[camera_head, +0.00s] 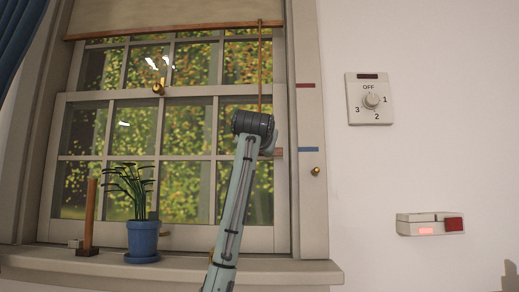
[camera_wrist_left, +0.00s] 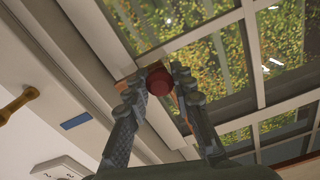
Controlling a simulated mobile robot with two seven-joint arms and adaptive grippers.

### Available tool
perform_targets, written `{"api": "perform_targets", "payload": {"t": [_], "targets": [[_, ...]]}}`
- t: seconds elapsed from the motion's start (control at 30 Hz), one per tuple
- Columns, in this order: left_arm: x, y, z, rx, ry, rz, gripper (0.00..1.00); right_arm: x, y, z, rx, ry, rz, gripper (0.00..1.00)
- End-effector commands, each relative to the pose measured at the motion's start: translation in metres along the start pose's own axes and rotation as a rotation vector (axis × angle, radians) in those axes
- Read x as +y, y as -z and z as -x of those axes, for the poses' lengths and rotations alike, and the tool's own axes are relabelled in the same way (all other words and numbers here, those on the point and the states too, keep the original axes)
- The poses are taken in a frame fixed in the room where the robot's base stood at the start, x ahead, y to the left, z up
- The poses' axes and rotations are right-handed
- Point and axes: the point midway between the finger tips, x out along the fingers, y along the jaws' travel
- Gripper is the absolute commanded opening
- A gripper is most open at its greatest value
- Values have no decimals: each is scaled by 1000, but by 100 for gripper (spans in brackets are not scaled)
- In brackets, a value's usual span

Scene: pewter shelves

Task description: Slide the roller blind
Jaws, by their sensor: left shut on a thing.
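The beige roller blind (camera_head: 165,12) hangs across the top of the window, its brown bottom bar (camera_head: 170,31) just above the upper panes. Its cord (camera_head: 261,65) runs down the right side of the window to behind my left wrist. My left arm reaches up in front of the window, and its fingers are hidden in the head view. In the left wrist view my left gripper (camera_wrist_left: 155,82) is shut on a round red knob (camera_wrist_left: 159,82), with a finger on each side. The cord's join to the knob is hidden. My right gripper is not in view.
A red mark (camera_head: 306,85) and a blue mark (camera_head: 308,149) are on the right window frame, above a brass knob (camera_head: 315,171). A blue plant pot (camera_head: 142,241) and a brown upright post (camera_head: 90,215) stand on the sill. A dial (camera_head: 371,100) is on the wall.

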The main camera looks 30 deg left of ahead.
Motion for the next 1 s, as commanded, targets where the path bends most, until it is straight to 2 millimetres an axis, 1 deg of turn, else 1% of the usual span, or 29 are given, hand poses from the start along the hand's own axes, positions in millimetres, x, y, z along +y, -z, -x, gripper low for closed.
{"api": "perform_targets", "payload": {"t": [0.13,0.17,0.3,0.33,0.67,0.77,0.87,1.0], "targets": [[0,0,0,-1,0,0,0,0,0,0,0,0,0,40],[0,0,0,-1,0,0,26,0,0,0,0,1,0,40],[0,0,0,0,0,0,43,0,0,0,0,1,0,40],[0,0,0,0,0,0,46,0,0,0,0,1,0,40],[0,1,3,2,0,0,46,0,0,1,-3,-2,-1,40],[0,1,13,3,-1,1,46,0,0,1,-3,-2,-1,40],[0,2,32,5,-1,1,46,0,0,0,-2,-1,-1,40],[0,2,63,6,-1,1,46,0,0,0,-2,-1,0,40]]}}
